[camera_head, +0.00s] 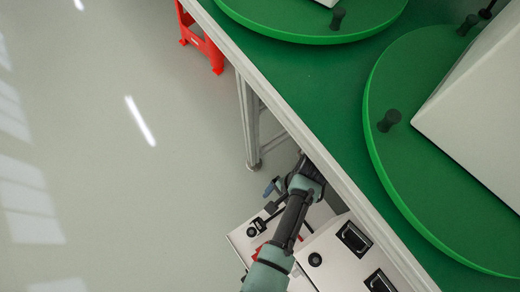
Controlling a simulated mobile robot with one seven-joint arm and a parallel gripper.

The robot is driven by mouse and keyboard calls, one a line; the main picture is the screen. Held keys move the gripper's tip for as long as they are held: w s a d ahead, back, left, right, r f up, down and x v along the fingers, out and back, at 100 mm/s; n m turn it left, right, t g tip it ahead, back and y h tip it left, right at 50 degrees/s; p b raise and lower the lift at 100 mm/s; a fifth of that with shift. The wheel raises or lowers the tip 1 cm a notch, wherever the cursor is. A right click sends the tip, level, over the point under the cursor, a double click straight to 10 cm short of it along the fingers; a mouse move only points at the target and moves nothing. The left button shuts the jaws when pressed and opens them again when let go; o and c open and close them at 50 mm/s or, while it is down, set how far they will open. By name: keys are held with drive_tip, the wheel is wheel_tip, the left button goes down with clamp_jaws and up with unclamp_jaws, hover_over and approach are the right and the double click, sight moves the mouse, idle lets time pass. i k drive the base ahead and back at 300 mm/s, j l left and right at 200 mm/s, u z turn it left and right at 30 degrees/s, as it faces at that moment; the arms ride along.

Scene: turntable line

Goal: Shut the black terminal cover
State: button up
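I cannot make out the black terminal cover for certain. A large white box (475,110) stands on the right green turntable (425,195) and is cut off by the right edge of the picture. A small dark part (487,10) shows behind its upper edge, too cropped to name. My arm reaches up from the bottom, with its wrist beside the table's near edge. My gripper (272,188) is a small dark and bluish shape left of the wrist, well apart from the white box. Its fingers are too small to tell open or shut.
The green table (325,88) has a pale edge along its left side. A second turntable (300,22) bears another white box (326,2). Black knobs (390,120) stand on the turntables. A red stool (202,42) is at the upper left. The floor on the left is clear.

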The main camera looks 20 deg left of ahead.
sight(259, 223)
drive_tip(key=k, duration=1)
